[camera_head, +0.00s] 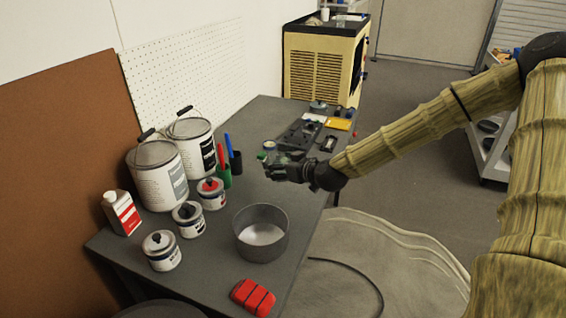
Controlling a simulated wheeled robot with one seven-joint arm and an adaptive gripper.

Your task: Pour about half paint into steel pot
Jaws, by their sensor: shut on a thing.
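The steel pot (276,240) stands upright on the dark workbench, near its front right edge; no paint shows inside it. My gripper (270,166) is above the bench, farther back than the pot and not over it. It is shut on a small can (269,146), of which only the pale rim and a bit of green show; my fingers hide the rest. Its contents cannot be seen. Three small paint cans stand left of the pot: one with a red lid mark (211,200), and two with dark ones (188,226) (163,260).
Tools (300,131) lie beyond my gripper.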

